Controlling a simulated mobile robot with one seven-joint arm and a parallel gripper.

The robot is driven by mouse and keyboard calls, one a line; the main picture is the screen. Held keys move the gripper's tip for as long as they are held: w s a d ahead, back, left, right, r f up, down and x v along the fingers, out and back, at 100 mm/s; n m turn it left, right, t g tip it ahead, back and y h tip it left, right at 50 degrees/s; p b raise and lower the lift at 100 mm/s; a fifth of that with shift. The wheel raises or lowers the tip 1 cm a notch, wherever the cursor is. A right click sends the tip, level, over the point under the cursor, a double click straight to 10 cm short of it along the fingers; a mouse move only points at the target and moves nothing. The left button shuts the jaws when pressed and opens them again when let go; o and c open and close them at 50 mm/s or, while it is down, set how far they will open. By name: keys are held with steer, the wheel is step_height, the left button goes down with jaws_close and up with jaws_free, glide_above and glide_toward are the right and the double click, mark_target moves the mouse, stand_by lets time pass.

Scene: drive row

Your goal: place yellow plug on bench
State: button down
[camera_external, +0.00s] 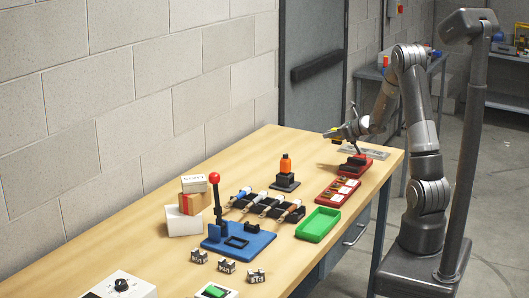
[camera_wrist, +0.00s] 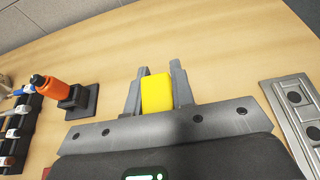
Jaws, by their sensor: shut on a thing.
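The yellow plug (camera_wrist: 157,93) sits between the two grey fingers of my gripper (camera_wrist: 156,80) in the wrist view. The gripper is shut on it. The bench top also fills most of the wrist view (camera_wrist: 225,50). The plug's lower end is hidden, and I cannot tell whether it touches the bench.
An orange bottle in a black stand (camera_external: 285,170) is left of my gripper. A grey metal plate (camera_wrist: 295,110) lies to the right in the wrist view. A red block (camera_external: 355,165), red tray (camera_external: 337,191) and green tray (camera_external: 318,224) line the bench's right side. Bare wood lies beyond the fingers.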

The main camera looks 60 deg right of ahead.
steer(key=shift+s+d+r, duration=0.1)
steer(key=shift+s+r, duration=0.05)
steer(key=shift+s, duration=0.05)
steer(key=w+a+n+g+y, duration=0.2)
steer(key=w+a+n+y, duration=0.4)
steer(key=w+a, duration=1.7)
steer(key=w+a+n+g+y, duration=0.1)
steer(key=w+a+y, duration=0.15)
steer(key=a, duration=0.95)
steer(key=w+a+n+g+y, duration=0.1)
steer(key=w+a+n, duration=0.15)
steer(key=a, duration=1.05)
steer(key=shift+m, duration=0.25)
steer(key=w+a+f, duration=0.1)
steer(key=a+f, duration=0.1)
steer(key=a, duration=0.1)
steer(key=w+a+f, duration=0.1)
steer(key=a+f, duration=0.1)
steer(key=a, duration=0.2)
steer(key=w+a+f, duration=0.1)
steer(key=a+f, duration=0.1)
steer(key=a, duration=0.2)
steer(key=shift+w+f, duration=0.2)
steer(key=shift+w, duration=0.15)
steer(key=shift+w+a+f, duration=0.1)
steer(key=shift+a+f, duration=0.2)
steer(key=shift+a, duration=0.1)
steer(key=shift+f, duration=1.85)
